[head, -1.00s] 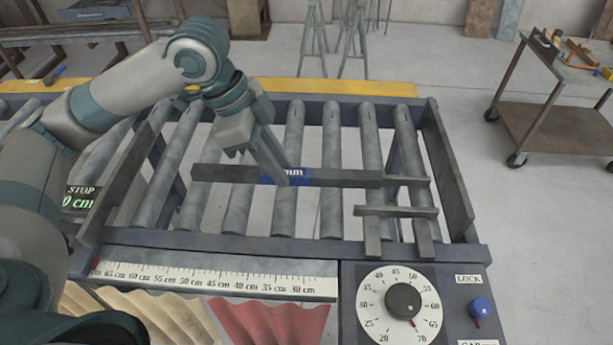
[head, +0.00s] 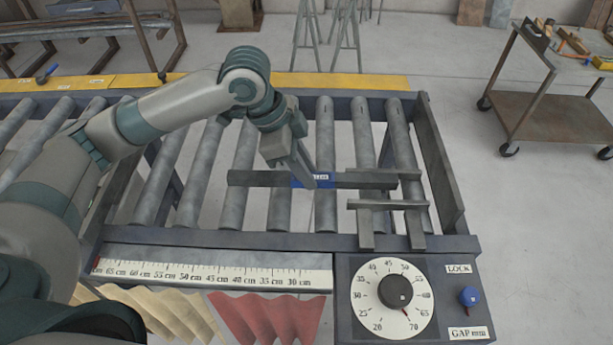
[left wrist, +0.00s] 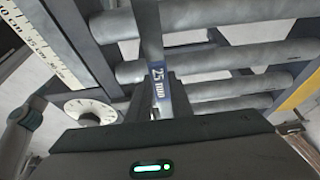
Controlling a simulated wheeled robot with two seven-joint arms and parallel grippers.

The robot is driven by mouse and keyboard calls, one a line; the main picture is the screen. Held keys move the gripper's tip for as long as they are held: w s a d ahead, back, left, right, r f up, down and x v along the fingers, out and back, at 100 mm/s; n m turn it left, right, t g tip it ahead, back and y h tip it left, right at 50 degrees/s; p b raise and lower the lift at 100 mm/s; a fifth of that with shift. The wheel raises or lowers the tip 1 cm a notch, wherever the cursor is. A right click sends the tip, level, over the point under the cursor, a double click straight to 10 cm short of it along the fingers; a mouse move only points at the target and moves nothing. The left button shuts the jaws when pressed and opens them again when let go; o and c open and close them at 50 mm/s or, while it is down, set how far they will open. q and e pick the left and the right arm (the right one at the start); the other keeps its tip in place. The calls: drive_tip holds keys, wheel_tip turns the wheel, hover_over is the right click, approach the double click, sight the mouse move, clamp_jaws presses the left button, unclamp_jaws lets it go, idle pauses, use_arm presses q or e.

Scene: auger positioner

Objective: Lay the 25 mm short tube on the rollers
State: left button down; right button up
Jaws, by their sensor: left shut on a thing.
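The 25 mm short tube (head: 258,179) is a dark, straight grey bar with a blue label. It lies crosswise over the rollers (head: 326,140) in the head view. My left gripper (head: 307,182) is shut on it near the label. In the left wrist view the label on the tube (left wrist: 158,85) reads "25 mm", with rollers behind it. The tube's right end is close to a dark two-legged stop frame (head: 388,205). I cannot tell whether it touches the frame, or whether the tube rests on the rollers or hovers just above. My right gripper is not in view.
A dial (head: 392,299) with a dark knob and a blue lock knob (head: 469,297) sit at the front right. A centimetre scale (head: 215,275) runs along the front edge. A side rail (head: 437,160) closes the right end. A trolley (head: 555,90) stands beyond.

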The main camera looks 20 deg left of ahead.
use_arm(q)
drive_tip(key=shift+f, duration=1.3)
drive_tip(key=c, duration=1.6)
unclamp_jaws()
drive_tip(key=shift+f, duration=0.15)
drive_tip(key=b+v, duration=0.1)
drive_tip(key=v, duration=1.1)
drive_tip(key=shift+a, duration=0.1)
